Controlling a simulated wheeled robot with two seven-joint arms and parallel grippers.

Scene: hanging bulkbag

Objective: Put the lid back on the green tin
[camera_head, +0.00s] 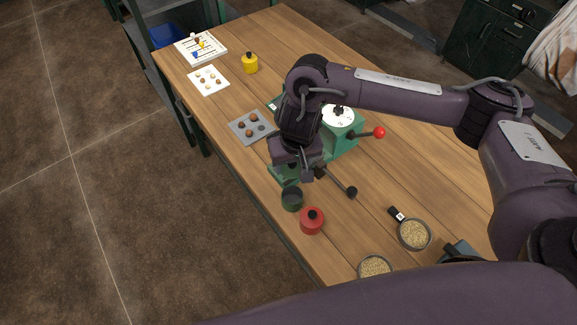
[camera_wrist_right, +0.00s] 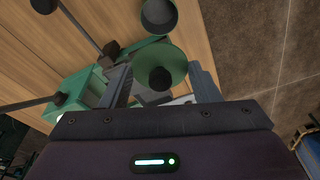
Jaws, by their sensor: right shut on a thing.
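The green tin (camera_head: 291,199) stands open near the table's left edge, its dark inside showing. It also shows at the top of the right wrist view (camera_wrist_right: 158,14). The green lid (camera_wrist_right: 172,62), a round disc with a black knob, is held at my right gripper (camera_wrist_right: 162,84), with the knob between the fingers. The lid is apart from the tin, to its lower side in the wrist view. In the head view my right gripper (camera_head: 307,174) is just beyond the tin, and the wrist hides part of what it holds. My left gripper is not in view.
A red tin (camera_head: 311,222) with a black knob stands close beside the green tin. A green machine (camera_head: 345,140) with a dial, red-knobbed lever and black-knobbed rod (camera_head: 340,183) is near my gripper. Grain bowls (camera_head: 414,234) stand right. A grey tray (camera_head: 249,127) lies farther back.

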